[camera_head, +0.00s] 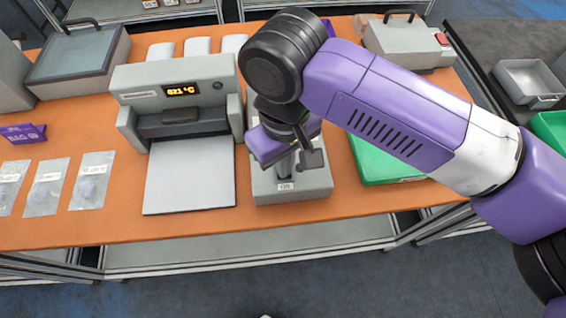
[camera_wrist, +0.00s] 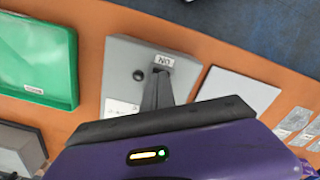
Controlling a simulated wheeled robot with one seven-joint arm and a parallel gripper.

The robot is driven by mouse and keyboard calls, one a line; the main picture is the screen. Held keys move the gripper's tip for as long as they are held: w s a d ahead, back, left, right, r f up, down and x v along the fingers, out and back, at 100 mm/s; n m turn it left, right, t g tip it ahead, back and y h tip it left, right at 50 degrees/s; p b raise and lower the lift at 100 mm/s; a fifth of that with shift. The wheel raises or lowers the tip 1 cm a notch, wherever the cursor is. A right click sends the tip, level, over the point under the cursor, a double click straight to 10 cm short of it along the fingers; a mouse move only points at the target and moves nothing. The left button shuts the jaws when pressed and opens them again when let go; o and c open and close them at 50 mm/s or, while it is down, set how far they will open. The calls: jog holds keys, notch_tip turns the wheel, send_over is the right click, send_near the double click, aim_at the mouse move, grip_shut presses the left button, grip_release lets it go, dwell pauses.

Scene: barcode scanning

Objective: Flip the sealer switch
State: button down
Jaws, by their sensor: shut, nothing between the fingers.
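The grey switch box (camera_head: 312,188) stands on the orange table, right of the sealer. A small label (camera_head: 285,186), apparently reading "ON", is on its near end; the label also shows in the wrist view (camera_wrist: 164,61). A dark round knob (camera_wrist: 139,75) shows on the box's top face. My gripper (camera_head: 284,174) is above the box, with its fingertips (camera_wrist: 160,74) close to the label. The fingers are shut and hold nothing. The switch itself is not clearly visible, and I cannot tell whether the fingers touch it.
The sealer (camera_head: 127,82) has a display (camera_head: 182,91) reading about 021 °C and a pale plate (camera_head: 189,178) before it. Clear bags (camera_head: 47,187) lie left. A lidded grey box (camera_head: 80,52) stands back left.

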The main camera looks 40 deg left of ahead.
jog(key=shift+f, duration=0.25)
notch_tip(320, 180, up, 7)
jog(key=p, duration=0.7)
dwell(0.4)
dwell(0.4)
